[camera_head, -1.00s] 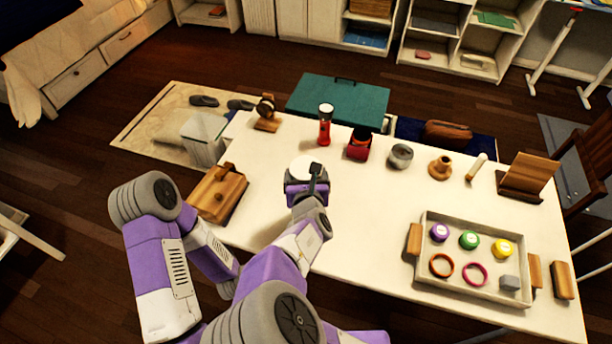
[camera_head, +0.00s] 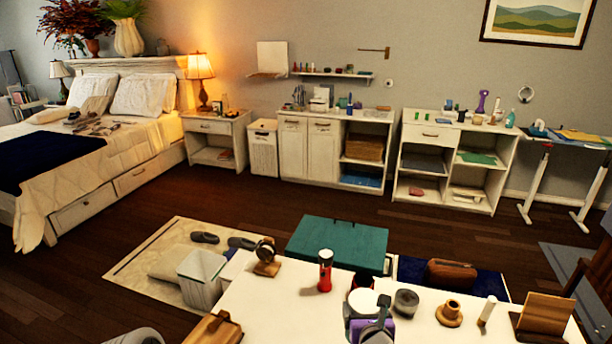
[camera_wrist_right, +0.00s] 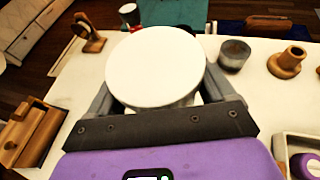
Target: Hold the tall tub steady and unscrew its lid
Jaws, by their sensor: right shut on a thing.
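The tub with its white round lid (camera_wrist_right: 157,65) fills the middle of the right wrist view, and part of its pale body shows under the lid. In the head view the white lid (camera_head: 362,301) is at the bottom edge, right of the red flashlight. My right gripper (camera_wrist_right: 162,98) is shut on the tub, one finger on each side below the lid. In the head view the purple right gripper (camera_head: 370,325) covers the tub's near side. The tub's base is hidden, so I cannot tell if it touches the table. My left gripper is not in view.
The white table (camera_head: 275,315) holds a red flashlight (camera_head: 325,270), a grey jar (camera_head: 406,302), a wooden candle holder (camera_head: 449,313) and a tablet stand (camera_head: 543,317). A wooden box (camera_wrist_right: 30,130) is at left. A tray (camera_wrist_right: 285,150) stands at right.

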